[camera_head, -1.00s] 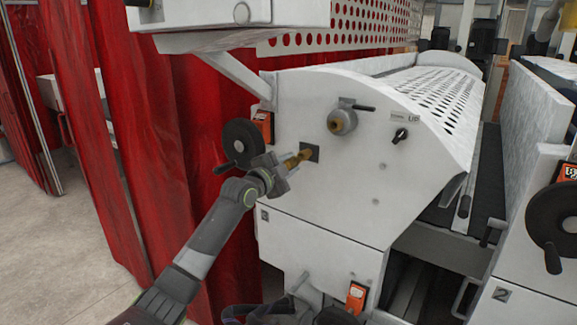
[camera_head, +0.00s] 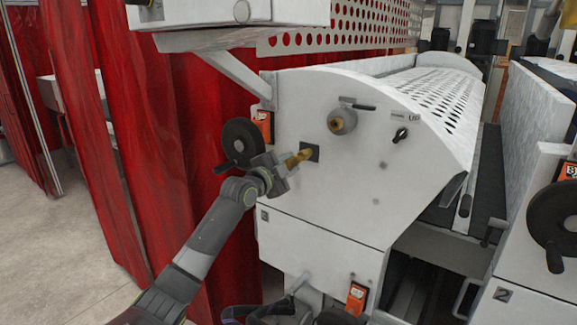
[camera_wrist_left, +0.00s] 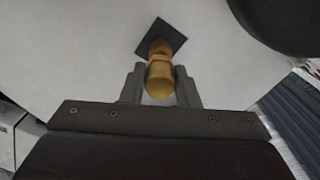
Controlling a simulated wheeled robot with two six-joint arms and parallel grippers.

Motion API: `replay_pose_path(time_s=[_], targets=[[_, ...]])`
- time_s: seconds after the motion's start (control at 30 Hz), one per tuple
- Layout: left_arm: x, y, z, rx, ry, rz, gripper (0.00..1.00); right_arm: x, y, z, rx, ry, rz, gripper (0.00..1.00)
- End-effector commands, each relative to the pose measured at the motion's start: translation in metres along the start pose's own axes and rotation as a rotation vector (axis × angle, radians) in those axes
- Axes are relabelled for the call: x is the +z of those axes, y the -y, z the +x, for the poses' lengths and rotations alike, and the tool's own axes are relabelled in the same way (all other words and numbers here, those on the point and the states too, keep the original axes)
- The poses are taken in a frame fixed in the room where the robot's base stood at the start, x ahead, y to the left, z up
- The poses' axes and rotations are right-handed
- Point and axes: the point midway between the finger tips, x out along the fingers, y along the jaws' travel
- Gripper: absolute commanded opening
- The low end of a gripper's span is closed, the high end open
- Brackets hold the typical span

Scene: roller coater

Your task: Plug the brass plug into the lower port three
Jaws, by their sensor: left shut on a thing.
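The brass plug (camera_head: 297,159) is held in my left gripper (camera_head: 287,166), in front of the white machine's end panel (camera_head: 335,200). My left gripper is shut on it. A small dark square plate (camera_head: 310,151) on the panel lies at the plug's tip. In the left wrist view the plug (camera_wrist_left: 159,78) sits between the two fingers (camera_wrist_left: 160,88), and its far end overlaps the dark square plate (camera_wrist_left: 152,32). The port opening is hidden behind the plug, and I cannot tell whether the tip has entered it.
A black handwheel (camera_head: 241,141) stands just left of the plug. A round metal fitting (camera_head: 342,121) and a black knob (camera_head: 400,134) sit higher on the panel. Red curtains (camera_head: 165,160) hang at the left. Open floor (camera_head: 50,240) shows at lower left.

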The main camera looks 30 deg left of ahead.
Motion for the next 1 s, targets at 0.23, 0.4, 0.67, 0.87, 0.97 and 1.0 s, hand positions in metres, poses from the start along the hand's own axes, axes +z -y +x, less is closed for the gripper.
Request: replay_pose_path(time_s=[0.23,0.4,0.67,0.87,0.97,1.0], targets=[[0.000,0.001,0.000,-0.001,-0.001,0.000,0.00,0.000,0.000,0.000,0.000,0.000,0.000,0.36],[0.000,0.000,0.003,-0.001,-0.001,-0.001,0.00,0.000,0.000,0.004,0.000,0.000,0.000,0.36],[0.000,0.000,0.009,-0.002,-0.001,-0.001,0.00,0.001,0.000,0.009,0.001,0.000,0.000,0.36],[0.000,-0.001,0.014,-0.001,0.000,0.000,0.00,0.001,-0.001,0.013,0.002,0.000,-0.001,0.36],[0.000,0.000,0.016,-0.001,-0.001,0.000,0.00,0.002,-0.001,0.015,0.003,0.000,-0.001,0.36],[0.000,0.000,0.017,-0.002,-0.001,0.000,0.00,0.002,-0.001,0.016,0.003,0.000,-0.001,0.36]])
